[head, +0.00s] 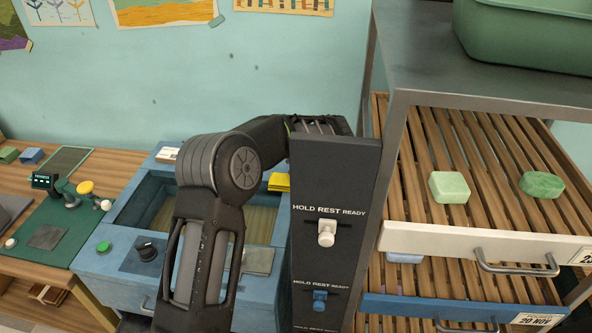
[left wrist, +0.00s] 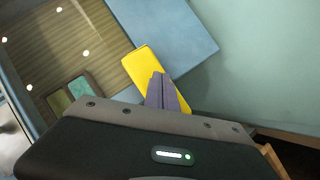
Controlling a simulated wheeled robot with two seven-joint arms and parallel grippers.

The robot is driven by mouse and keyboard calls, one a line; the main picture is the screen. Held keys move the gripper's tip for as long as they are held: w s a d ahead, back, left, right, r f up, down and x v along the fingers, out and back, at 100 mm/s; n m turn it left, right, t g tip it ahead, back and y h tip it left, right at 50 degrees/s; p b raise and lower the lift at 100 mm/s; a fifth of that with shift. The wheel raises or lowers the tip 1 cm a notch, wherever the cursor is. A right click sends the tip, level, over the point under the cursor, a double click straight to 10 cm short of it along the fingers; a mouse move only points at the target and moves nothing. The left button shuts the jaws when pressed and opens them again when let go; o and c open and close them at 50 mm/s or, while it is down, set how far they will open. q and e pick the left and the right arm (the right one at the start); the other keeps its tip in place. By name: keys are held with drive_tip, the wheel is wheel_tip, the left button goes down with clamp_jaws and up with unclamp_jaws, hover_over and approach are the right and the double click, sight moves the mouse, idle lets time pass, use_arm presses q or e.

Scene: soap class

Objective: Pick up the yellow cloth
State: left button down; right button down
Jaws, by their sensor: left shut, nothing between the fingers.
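The yellow cloth (head: 279,182) looks like a small folded pad on the rim of a blue box, partly cut off by the dark panel. In the left wrist view the yellow cloth (left wrist: 150,72) lies at the corner of the blue rim. My left gripper (left wrist: 158,80) is shut there, with its grey fingertips in front of the cloth's lower part; I cannot tell whether they touch it. In the head view my left arm bends over the box and its end goes behind the dark panel, so the gripper is hidden. My right gripper is in neither view.
The blue box (head: 105,253) has a sunken slatted floor, a green button and a black knob. A tall dark panel (head: 330,185) with two switches stands right of it. Slatted racks (head: 420,215) with green soaps are further right. A wall (left wrist: 265,65) is close beside the cloth.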

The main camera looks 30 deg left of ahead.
use_arm(q)
drive_tip(key=shift+w+r, duration=0.1)
drive_tip(key=shift+r, duration=0.1)
wheel_tip(320, 180, up, 10)
drive_tip(key=b, duration=0.1)
drive_tip(key=shift+f, duration=0.15)
